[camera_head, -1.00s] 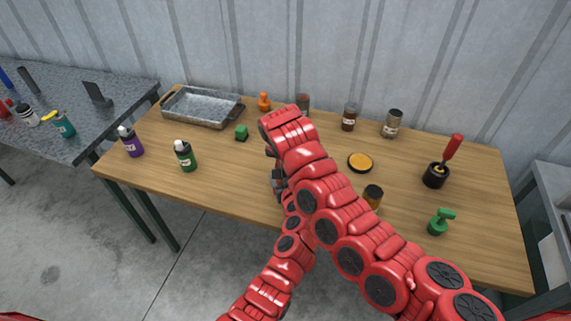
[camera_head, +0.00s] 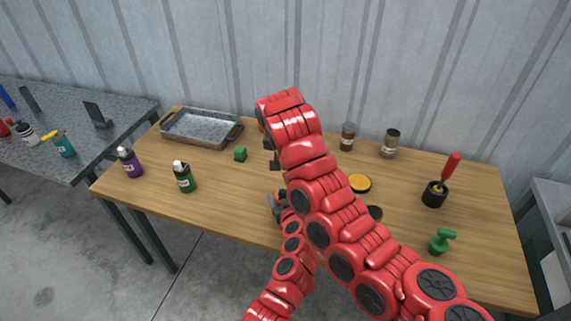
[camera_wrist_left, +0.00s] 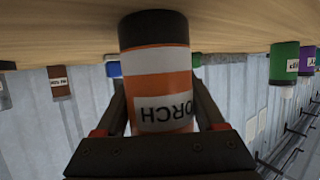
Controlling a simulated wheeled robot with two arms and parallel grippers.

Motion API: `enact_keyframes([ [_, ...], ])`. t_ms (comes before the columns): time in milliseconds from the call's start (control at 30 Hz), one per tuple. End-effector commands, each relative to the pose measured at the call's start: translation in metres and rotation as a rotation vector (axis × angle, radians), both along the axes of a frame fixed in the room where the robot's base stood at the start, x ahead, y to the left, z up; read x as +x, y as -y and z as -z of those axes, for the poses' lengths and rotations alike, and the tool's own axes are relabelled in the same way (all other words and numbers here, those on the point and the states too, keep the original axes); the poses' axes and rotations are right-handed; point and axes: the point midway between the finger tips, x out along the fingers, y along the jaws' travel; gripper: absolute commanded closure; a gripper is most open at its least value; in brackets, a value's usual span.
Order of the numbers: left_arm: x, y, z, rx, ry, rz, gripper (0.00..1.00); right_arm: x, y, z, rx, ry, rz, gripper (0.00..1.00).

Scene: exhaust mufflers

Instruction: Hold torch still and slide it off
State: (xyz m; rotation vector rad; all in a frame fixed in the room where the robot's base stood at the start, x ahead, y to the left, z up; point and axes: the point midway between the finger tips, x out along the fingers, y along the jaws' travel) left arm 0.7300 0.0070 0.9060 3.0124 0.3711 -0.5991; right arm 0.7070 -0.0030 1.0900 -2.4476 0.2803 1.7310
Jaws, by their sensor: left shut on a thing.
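The torch (camera_wrist_left: 160,75) is an orange cylinder with a dark end and a white label reading TORCH. It fills the middle of the left wrist view, which looks upside down. My left gripper (camera_wrist_left: 160,110) is shut around its sides. In the head view my left gripper (camera_head: 277,203) is near the table's front middle, with only a bit of orange showing in it. My right gripper (camera_head: 271,154) is above and behind it, its dark fingers apart with nothing visible between them. My right arm hides part of the torch's surroundings.
The front left is clear.

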Motion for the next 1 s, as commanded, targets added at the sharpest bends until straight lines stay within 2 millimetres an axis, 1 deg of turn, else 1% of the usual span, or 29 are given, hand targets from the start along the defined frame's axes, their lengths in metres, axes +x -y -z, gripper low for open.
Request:
enact_keyframes([
  [100, 0.0, 0.0, 0.0, 0.0, 0.0, 0.0, 0.92, -0.002, 0.0, -0.003, 0.0, 0.0, -0.001, 1.0],
  [300, 0.0, 0.0, 0.0, 0.0, 0.0, 0.0, 0.92, -0.002, 0.0, -0.004, -0.001, -0.001, -0.001, 1.0],
  [333, 0.0, 0.0, 0.0, 0.0, 0.0, 0.0, 0.25, -0.002, 0.0, -0.003, -0.001, -0.001, -0.001, 1.0],
  [467, 0.0, 0.0, 0.0, 0.0, 0.0, 0.0, 0.02, -0.002, 0.0, -0.003, 0.0, -0.001, 0.0, 1.0],
  [500, 0.0, 0.0, 0.0, 0.0, 0.0, 0.0, 0.0, -0.002, 0.0, -0.003, 0.0, 0.0, 0.0, 1.0],
  [767, -0.001, 0.001, -0.001, 0.0, 0.0, 0.0, 0.0, -0.001, 0.0, -0.003, 0.0, 0.0, 0.0, 1.0],
  [867, -0.007, 0.003, -0.004, -0.001, 0.002, 0.001, 0.0, -0.001, 0.0, -0.003, 0.0, 0.0, 0.0, 1.0],
  [1000, -0.025, 0.007, -0.01, -0.001, 0.002, 0.003, 0.0, -0.001, 0.0, -0.003, 0.0, 0.0, 0.0, 1.0],
])
